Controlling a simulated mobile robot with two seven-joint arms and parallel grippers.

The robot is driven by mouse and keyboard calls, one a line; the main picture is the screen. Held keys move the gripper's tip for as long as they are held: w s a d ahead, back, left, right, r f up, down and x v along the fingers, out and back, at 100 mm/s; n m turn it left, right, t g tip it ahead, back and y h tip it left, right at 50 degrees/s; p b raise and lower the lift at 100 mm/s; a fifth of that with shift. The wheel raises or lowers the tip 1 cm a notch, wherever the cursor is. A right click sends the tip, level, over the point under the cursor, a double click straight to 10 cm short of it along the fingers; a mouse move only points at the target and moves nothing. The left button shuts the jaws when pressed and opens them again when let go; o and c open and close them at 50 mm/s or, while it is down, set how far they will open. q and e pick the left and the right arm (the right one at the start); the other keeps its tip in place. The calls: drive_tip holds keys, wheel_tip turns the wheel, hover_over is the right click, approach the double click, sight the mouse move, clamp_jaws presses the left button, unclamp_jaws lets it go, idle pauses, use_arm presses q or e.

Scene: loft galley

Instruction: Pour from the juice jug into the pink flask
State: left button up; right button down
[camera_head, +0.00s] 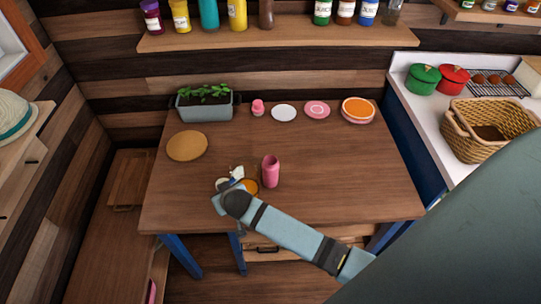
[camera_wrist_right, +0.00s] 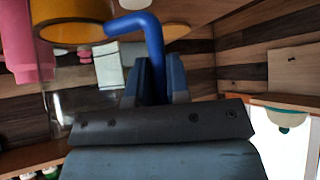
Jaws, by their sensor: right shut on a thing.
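The juice jug (camera_head: 251,187) is clear with orange juice low inside and a blue handle. In the head view my right gripper (camera_head: 232,188) and its wrist partly hide it. In the right wrist view, which looks upside down, my right gripper (camera_wrist_right: 157,75) is shut on the jug's blue handle (camera_wrist_right: 135,24), and the juice (camera_wrist_right: 72,22) lies roughly level. The pink flask (camera_head: 270,171) stands upright on the table just right of the jug; it also shows at the left of the right wrist view (camera_wrist_right: 28,45). I cannot tell whether the jug touches the table. My left gripper is out of view.
The wooden table (camera_head: 340,185) is clear right of the flask. A round tan board (camera_head: 187,146) lies left. Along the back are a planter (camera_head: 207,109), a small pink item (camera_head: 257,107), a white plate (camera_head: 284,113), a pink plate (camera_head: 317,110) and an orange dish (camera_head: 358,108).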

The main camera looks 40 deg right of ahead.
drive_tip(key=f, duration=0.1)
drive_tip(key=a+f, duration=0.1)
drive_tip(key=f, duration=0.1)
drive_tip(key=a+f, duration=0.1)
drive_tip(key=shift+s+a+f+p, duration=0.15)
drive_tip(key=shift+s+f+p, duration=0.15)
drive_tip(key=shift+f+p, duration=0.1)
